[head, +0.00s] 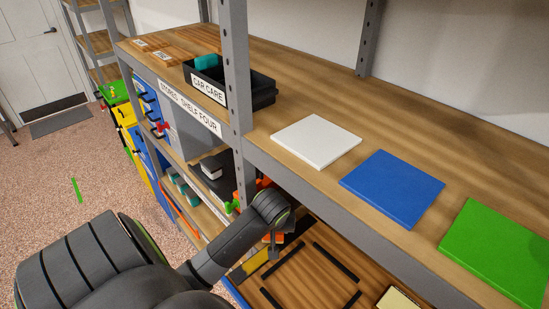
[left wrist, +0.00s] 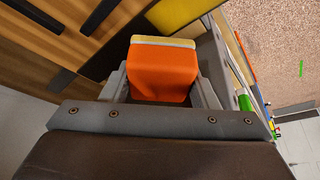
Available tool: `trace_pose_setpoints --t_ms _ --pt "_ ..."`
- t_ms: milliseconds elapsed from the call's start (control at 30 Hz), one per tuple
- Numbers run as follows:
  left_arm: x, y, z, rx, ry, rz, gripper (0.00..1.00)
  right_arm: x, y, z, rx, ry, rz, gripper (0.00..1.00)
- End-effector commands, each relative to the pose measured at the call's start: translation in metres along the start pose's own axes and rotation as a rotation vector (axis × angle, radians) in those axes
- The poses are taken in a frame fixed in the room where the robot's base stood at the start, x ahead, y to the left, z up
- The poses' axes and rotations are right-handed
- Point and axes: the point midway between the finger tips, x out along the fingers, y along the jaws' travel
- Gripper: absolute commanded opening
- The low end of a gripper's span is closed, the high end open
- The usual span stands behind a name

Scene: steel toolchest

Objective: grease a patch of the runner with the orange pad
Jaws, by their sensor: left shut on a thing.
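My left gripper (left wrist: 163,82) is shut on the orange pad (left wrist: 165,72), a block with a pale strip along its far edge. In the head view my left gripper (head: 274,250) is low, at the left side of the wooden drawer below the shelf, and largely hides the pad. A thin grey rail (left wrist: 236,62), possibly the runner, passes to the right of the pad in the left wrist view. I cannot tell whether the pad touches it. A yellow patch (left wrist: 178,12) lies just beyond the pad. My right gripper is not in view.
The drawer holds dark strips (head: 285,277) and a pale block (head: 397,298). White (head: 316,141), blue (head: 392,188) and green (head: 500,250) squares lie on the shelf above. A grey upright (head: 237,70) stands beside the black car care bin (head: 262,95). Open floor lies left.

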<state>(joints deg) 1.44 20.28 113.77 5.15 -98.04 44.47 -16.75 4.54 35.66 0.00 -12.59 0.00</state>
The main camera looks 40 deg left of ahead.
Motion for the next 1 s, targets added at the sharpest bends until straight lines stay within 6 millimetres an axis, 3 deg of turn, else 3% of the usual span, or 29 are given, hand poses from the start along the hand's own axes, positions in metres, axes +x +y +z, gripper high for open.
trace_pose_setpoints --t_ms 200,1000 --pt "0.002 0.000 0.001 0.000 0.000 0.000 0.31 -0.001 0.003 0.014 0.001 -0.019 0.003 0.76" --pt "0.009 0.000 0.004 -0.001 -0.001 0.001 0.31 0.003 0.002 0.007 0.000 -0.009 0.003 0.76"
